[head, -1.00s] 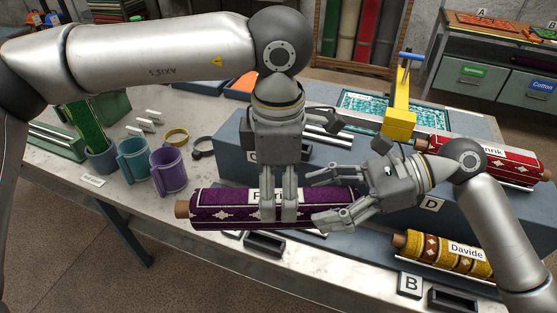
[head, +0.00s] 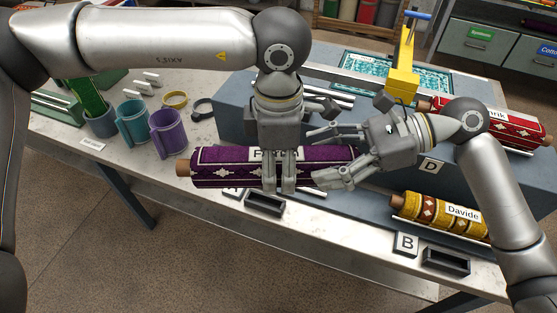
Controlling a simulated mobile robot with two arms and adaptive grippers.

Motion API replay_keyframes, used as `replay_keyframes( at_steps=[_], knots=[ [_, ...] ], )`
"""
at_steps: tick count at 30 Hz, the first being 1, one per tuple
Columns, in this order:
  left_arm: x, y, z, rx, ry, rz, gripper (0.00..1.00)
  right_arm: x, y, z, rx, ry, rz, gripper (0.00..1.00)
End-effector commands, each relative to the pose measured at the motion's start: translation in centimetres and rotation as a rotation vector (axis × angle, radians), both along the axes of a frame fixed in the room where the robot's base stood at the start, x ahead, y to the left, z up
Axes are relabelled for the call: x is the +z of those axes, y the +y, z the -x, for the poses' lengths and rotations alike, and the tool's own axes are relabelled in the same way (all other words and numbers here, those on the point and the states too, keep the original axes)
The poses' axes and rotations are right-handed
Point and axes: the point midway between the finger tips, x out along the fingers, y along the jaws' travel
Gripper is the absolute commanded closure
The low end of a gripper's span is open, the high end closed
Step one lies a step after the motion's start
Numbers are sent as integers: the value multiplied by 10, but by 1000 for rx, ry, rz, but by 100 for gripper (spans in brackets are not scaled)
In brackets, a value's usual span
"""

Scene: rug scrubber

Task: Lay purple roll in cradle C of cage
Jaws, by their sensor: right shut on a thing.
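The purple roll (head: 222,170), patterned and with a partly covered name label, lies level along the front of the grey-blue cage (head: 232,108). My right gripper (head: 330,155) has its spread fingers around the roll's right end. My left gripper (head: 279,188) points down at the roll's middle. Its visible finger parts cross the roll's front, and any far finger is hidden behind the roll. Pale rails (head: 338,97) show on the upper step behind my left gripper. I cannot read plate C now. I cannot tell whether the roll touches the rails below it.
A yellow roll (head: 440,213) lies beside plate B (head: 406,243), and a red roll (head: 510,128) lies on the upper step. A yellow stand (head: 402,80) rises behind plate D (head: 430,166). A purple mug (head: 168,133) and a teal mug (head: 133,125) stand left of the cage.

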Motion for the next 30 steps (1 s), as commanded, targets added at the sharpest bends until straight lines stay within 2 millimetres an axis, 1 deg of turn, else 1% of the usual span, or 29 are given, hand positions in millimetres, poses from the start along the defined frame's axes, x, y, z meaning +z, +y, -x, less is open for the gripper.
replay_keyframes(
  at_steps=[1, 7, 8, 12, 14, 25, 28, 30],
  knots=[
    [0, 0, -1, 0, -3, -1, 54, 2, 1, 1, 4, 0, -6, 78],
    [0, 1, -1, 1, -4, -1, 80, 2, 1, 2, 6, 1, -6, 78],
    [1, 0, -2, 1, -6, 0, 82, 3, 1, 2, 6, 1, -6, 34],
    [1, 0, -2, 1, -5, 1, 82, 2, 1, 2, 6, 1, -5, 16],
    [1, 0, -2, 1, -5, 1, 82, 2, 1, 2, 6, 2, -4, 9],
    [1, 0, -1, 1, -4, 1, 82, 1, -1, 1, 4, 2, -2, 9],
    [1, 0, -1, 1, -4, 1, 82, 3, -8, 0, 1, 2, 0, 9],
    [1, 0, -1, 1, -4, 1, 82, 7, -17, -1, 1, 3, 1, 9]
  ],
)
